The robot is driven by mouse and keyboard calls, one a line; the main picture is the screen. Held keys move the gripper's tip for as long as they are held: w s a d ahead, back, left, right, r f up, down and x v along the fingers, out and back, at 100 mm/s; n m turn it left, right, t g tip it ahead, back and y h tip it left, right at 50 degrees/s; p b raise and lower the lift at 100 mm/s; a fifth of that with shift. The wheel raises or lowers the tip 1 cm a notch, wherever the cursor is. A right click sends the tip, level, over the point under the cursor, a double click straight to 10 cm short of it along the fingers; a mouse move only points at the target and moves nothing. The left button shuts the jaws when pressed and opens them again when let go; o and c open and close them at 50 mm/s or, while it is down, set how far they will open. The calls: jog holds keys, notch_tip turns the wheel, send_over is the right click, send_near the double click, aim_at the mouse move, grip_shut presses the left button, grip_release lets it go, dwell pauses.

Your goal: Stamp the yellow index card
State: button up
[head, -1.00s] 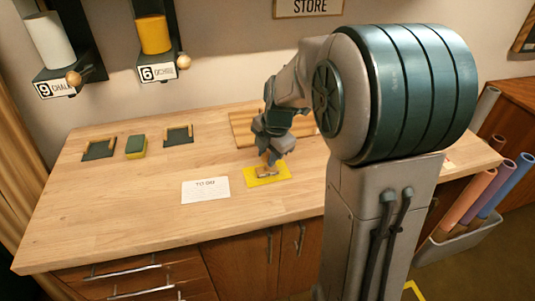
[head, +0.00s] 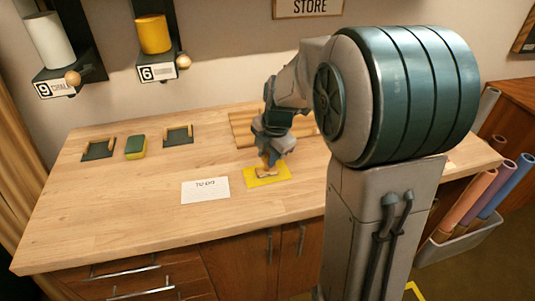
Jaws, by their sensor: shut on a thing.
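The yellow index card (head: 281,178) lies flat on the wooden table in the head view, right of the white card. My gripper (head: 269,161) points down over the yellow card and is shut on a small stamp (head: 266,171), of which only the lower part shows. The stamp is over the middle of the card; I cannot tell whether it touches it. My fingers and wrist hide the stamp's top. No mark on the card can be made out.
A white written card (head: 205,190) lies left of the yellow card. Two dark holders (head: 98,150) (head: 178,136) and a green-yellow sponge (head: 135,147) stand at the back left. A slatted wooden rack (head: 243,128) is behind my gripper. The table's front left is clear.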

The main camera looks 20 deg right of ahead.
jog(key=shift+r+p, duration=2.05)
jog(key=shift+r, duration=1.4)
